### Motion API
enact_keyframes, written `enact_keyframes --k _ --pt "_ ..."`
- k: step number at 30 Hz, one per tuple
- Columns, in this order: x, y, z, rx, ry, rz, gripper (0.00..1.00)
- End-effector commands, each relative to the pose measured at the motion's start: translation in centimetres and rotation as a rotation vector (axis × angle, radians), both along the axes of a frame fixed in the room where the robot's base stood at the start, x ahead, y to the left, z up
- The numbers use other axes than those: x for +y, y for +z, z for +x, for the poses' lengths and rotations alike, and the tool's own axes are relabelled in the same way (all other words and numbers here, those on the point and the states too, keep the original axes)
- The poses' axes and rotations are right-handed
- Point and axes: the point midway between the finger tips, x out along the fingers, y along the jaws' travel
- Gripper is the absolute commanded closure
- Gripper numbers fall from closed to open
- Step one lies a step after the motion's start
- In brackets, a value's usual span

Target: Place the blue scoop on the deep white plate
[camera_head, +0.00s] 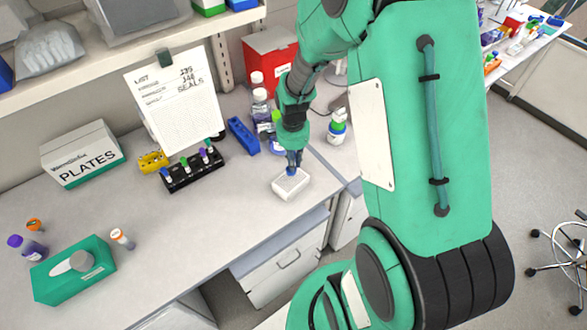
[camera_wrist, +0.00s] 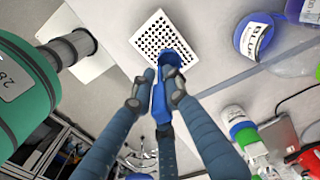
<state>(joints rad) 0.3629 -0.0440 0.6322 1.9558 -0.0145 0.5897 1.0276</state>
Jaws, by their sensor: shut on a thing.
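The white plate (camera_head: 289,187) lies on the bench near its front edge. In the wrist view the plate (camera_wrist: 143,39) shows a grid of dark wells at the top middle. My gripper (camera_head: 293,162) is directly above the plate, pointing down. In the wrist view its fingers (camera_wrist: 158,92) are closed on the blue scoop (camera_wrist: 160,98). The scoop's end overlaps the plate's lower edge in that view. In the head view only a little of the scoop (camera_head: 291,171) shows between the fingertips and the plate. I cannot tell whether the scoop touches the plate.
A blue rack (camera_head: 243,137) and a black tube rack (camera_head: 193,172) stand left of the plate. Bottles (camera_head: 260,110) and a green-banded bottle (camera_head: 337,128) stand behind it. A PLATES box (camera_head: 82,155) and green tissue box (camera_head: 75,272) are farther left.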

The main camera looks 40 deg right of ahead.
Motion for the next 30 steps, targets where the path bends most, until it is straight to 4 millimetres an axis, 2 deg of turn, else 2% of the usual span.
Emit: enact_keyframes --k 10,21,30 --pt "0.0 -0.3 -0.1 0.001 0.000 0.001 1.00" --pt "0.0 -3.5 -0.1 0.001 0.000 0.001 1.00" --pt "0.0 -3.6 -0.1 0.001 0.000 0.000 1.00"
